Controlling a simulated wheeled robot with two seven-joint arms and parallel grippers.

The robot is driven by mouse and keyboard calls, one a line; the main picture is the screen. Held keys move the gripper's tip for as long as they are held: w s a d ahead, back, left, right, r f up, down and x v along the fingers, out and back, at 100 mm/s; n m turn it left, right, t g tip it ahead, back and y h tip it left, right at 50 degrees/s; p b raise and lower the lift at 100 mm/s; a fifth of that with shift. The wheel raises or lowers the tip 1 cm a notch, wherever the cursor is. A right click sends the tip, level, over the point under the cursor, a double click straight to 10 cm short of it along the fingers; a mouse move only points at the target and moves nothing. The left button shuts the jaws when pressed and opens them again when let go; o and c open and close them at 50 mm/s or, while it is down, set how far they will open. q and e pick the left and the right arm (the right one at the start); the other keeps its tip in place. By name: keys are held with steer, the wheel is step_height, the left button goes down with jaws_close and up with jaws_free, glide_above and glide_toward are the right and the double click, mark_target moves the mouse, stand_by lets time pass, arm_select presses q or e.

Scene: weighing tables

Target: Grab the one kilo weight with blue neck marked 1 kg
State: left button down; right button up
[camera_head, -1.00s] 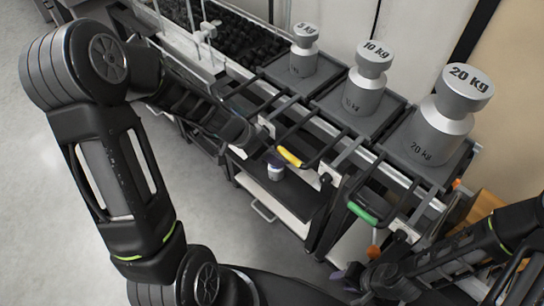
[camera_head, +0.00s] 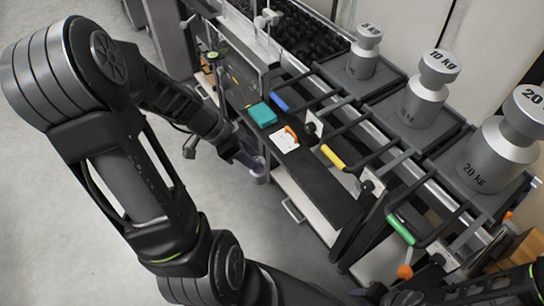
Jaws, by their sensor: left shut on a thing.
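A small silver weight with a bluish part at its neck (camera_head: 259,171) is beside the left edge of the dark work surface. My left gripper (camera_head: 247,157) is shut on it near the top; the fingers hide part of it, and no marking can be read. My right gripper (camera_head: 372,293) is at the bottom right, cut by the picture edge and too small to tell open from shut.
Large silver weights stand on dark trays: 5 kg (camera_head: 364,58), 10 kg (camera_head: 420,105) and 20 kg (camera_head: 492,160). A teal box (camera_head: 262,114) and a white card (camera_head: 284,140) lie on the dark surface. Blue, yellow (camera_head: 332,157) and green (camera_head: 401,230) handles stick out. Grey floor is free at left.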

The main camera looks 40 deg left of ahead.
arm_select(q)
steer(key=shift+s+a+r, duration=0.1)
steer(key=shift+s+a, duration=0.5)
steer(key=shift+a, duration=0.05)
